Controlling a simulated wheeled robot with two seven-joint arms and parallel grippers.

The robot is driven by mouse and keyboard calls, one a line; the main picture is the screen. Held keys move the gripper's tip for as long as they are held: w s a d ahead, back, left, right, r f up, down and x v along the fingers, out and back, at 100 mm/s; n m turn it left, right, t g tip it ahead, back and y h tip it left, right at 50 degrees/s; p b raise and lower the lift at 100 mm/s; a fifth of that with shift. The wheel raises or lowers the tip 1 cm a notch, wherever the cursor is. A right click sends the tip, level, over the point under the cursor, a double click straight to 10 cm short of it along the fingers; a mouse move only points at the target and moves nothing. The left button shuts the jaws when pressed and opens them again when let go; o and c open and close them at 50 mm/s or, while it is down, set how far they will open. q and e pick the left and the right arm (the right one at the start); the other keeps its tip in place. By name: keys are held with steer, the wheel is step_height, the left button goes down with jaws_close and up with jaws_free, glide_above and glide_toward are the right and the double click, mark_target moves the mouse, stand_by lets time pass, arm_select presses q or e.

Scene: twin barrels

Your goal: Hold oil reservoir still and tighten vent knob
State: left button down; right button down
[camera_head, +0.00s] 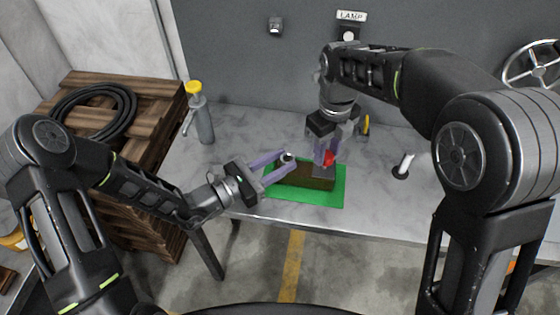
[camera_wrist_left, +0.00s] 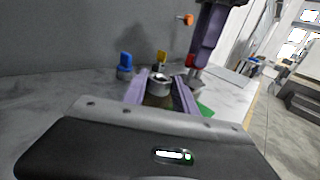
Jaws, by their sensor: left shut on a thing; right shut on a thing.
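The oil reservoir (camera_head: 305,178) is a low brown block lying on a green mat (camera_head: 325,197) on the grey bench. A round metal cap stands at its left end, and this cap also shows in the left wrist view (camera_wrist_left: 158,83). My left gripper (camera_head: 283,164) is shut on the reservoir's left end, one purple finger on each side. The red vent knob (camera_head: 329,158) is at the reservoir's right part. My right gripper (camera_head: 327,154) points down from above and is shut on the knob; its fingers hide much of it.
A white lever (camera_head: 404,164) is right of the mat. A yellow handle (camera_head: 366,124) stands behind my right gripper. A pallet stack with a black hose (camera_head: 92,112) is at left.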

mark_target(327, 155)
steer(key=c, duration=1)
jaws_free()
steer(key=shift+m, duration=0.3)
steer(key=shift+r, duration=3.55)
arm_select(q)
steer(key=c, duration=0.9)
jaws_free()
